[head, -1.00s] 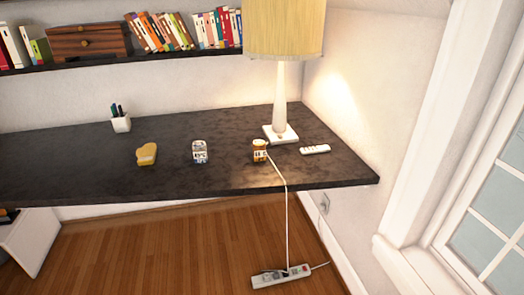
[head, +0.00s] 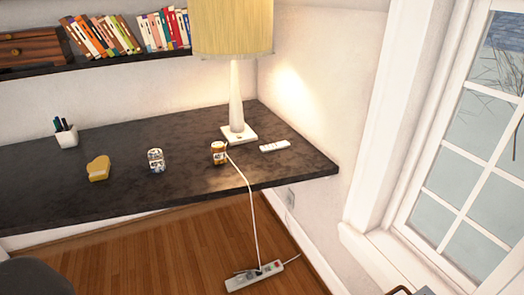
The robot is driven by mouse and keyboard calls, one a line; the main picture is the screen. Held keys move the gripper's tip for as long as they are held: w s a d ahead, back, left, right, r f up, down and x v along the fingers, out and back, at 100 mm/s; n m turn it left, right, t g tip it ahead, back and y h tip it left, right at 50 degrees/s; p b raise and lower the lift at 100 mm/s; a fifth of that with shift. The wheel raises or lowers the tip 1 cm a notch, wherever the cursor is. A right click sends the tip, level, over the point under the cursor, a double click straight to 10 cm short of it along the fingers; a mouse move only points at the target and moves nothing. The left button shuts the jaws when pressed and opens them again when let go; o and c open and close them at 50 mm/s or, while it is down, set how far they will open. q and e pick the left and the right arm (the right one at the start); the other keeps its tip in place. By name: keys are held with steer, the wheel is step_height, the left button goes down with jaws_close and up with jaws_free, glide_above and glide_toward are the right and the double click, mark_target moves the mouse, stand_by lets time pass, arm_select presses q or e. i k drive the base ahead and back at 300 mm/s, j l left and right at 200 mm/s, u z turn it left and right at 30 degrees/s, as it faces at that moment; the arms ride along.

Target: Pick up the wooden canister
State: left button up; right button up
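A small brown, upright cylinder with pale markings (head: 218,153) stands on the dark desk (head: 110,187), near its front edge and in front of the lamp base. It is the thing here most like a wooden canister, but it is too small to tell whether it is wood. A white cord runs down beside it. Neither of my grippers shows in the head view.
A lamp (head: 236,105) stands close behind the cylinder and a white remote (head: 275,146) lies to its right. A patterned jar (head: 156,160), a yellow object (head: 98,168) and a pen cup (head: 66,134) are to the left. A power strip (head: 262,274) lies on the floor.

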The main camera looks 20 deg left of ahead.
mark_target(218, 148)
steer(key=j+z, duration=0.4)
steer(key=k+j+z, duration=0.1)
steer(key=j+z, duration=0.4)
steer(key=j, duration=0.15)
steer(key=k+j+z, duration=0.1)
steer(key=j, duration=0.2)
steer(key=k+j+z, duration=0.15)
steer(key=j, duration=0.15)
steer(key=k+j, duration=0.2)
steer(key=j, duration=0.2)
steer(key=k+j+z, duration=0.1)
steer(key=j, duration=0.35)
steer(key=k, duration=0.05)
